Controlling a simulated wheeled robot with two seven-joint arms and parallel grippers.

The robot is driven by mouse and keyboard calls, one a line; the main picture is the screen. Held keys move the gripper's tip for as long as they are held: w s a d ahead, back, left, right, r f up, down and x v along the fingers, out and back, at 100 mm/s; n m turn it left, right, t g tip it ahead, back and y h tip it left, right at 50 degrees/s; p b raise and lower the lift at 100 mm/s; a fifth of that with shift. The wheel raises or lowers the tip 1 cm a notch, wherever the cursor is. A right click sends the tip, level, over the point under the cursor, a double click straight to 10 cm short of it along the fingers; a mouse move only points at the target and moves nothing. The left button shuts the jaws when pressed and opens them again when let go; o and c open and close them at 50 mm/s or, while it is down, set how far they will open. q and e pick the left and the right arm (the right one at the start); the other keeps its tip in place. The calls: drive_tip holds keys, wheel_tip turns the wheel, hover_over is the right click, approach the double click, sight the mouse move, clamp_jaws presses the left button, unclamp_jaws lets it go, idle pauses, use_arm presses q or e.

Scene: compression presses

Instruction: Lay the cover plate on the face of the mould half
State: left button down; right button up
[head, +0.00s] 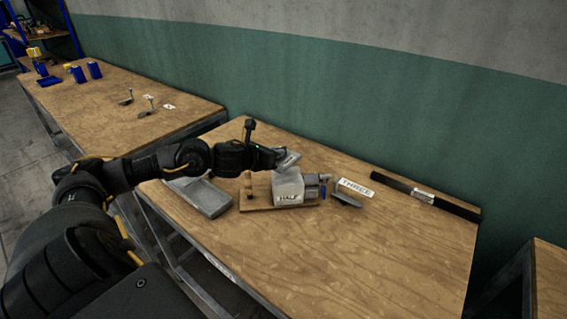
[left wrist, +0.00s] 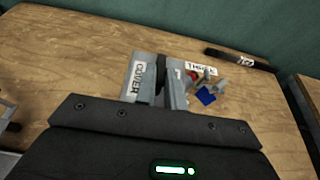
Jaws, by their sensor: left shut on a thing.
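The cover plate (head: 289,159) is a small grey plate, tilted in the head view. Its COVER label shows in the left wrist view (left wrist: 136,80). My left gripper (head: 279,155) is shut on the plate and holds it above the mould half. The mould half (head: 289,187) is a light grey block marked HALF, on a wooden board (head: 250,208). In the head view the plate appears near the block's upper edge; I cannot tell whether they touch. In the left wrist view the plate and gripper hide most of the block. My right gripper is not in view.
A grey flat slab (head: 208,198) lies left of the board. A black bar (head: 445,205) lies along the back edge. The table's front right is clear.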

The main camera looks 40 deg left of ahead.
sight(283, 164)
use_arm(q)
drive_tip(key=shift+w+d+f, duration=0.5)
drive_tip(key=shift+w+f, duration=0.2)
drive_tip(key=shift+f, duration=0.2)
drive_tip(key=shift+d+f, duration=0.2)
drive_tip(key=shift+f, duration=0.05)
drive_tip(key=shift+w+d+f+p, duration=0.15)
drive_tip(key=shift+f+p, duration=0.35)
drive_tip(key=shift+f, duration=1.25)
drive_tip(key=shift+f, duration=0.15)
drive_tip(key=c, duration=1.5)
unclamp_jaws()
